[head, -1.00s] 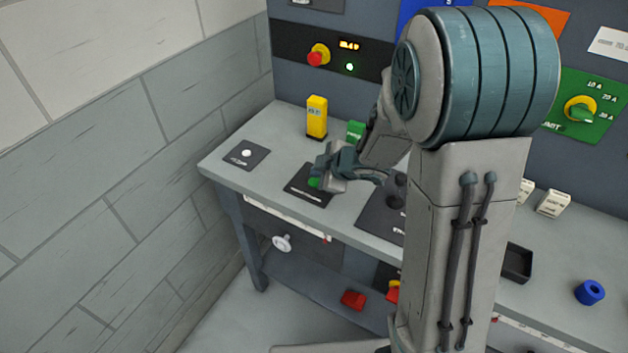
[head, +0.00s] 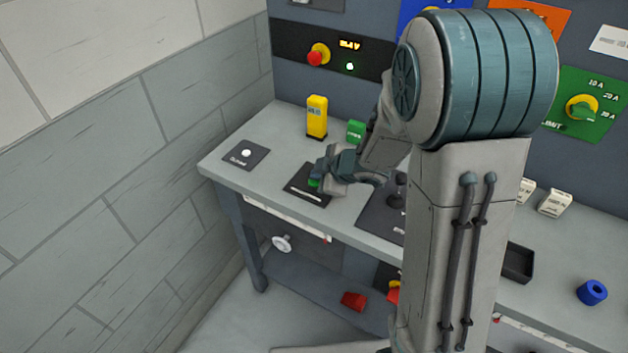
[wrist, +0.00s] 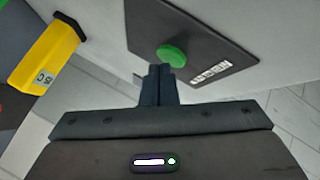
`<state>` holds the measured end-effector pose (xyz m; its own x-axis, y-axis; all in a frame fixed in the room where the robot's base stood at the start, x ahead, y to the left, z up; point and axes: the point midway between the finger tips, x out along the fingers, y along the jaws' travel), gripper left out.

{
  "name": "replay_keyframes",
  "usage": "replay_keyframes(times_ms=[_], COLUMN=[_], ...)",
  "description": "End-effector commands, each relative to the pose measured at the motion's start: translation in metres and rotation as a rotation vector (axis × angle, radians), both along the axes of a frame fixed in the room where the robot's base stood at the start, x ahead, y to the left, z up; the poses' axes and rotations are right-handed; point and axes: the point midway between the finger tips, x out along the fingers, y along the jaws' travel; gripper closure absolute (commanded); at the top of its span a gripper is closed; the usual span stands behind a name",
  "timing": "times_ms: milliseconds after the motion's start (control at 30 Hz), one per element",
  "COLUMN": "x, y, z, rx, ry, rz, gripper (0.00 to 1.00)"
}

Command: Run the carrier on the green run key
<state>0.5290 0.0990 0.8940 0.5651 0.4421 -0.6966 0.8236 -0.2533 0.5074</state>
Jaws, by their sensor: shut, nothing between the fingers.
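The green run key (wrist: 172,55) is a round button on a dark plate (wrist: 205,35) with a white label. In the head view the key (head: 313,183) shows partly, with my gripper (head: 320,176) right at it and covering part of it. In the wrist view my gripper's fingers (wrist: 159,70) are shut together with their tips close beside the key. I cannot tell whether they touch it. No carrier can be made out for certain.
A yellow block (head: 317,117) and a green block (head: 355,131) stand behind the plate. A plate with a white button (head: 246,153) lies to the left. A dark lever (head: 396,190) stands to the right. A red knob (head: 315,57) is on the back panel.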

Motion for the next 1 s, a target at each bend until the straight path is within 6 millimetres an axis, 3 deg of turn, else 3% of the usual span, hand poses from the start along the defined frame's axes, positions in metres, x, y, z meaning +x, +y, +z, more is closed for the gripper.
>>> replay_keyframes(times_ms=[1000], x=[-0.0004], y=[-0.0002], z=[-0.0092], rx=[-0.001], ry=[0.001], rz=[0.0], gripper=[1.0])
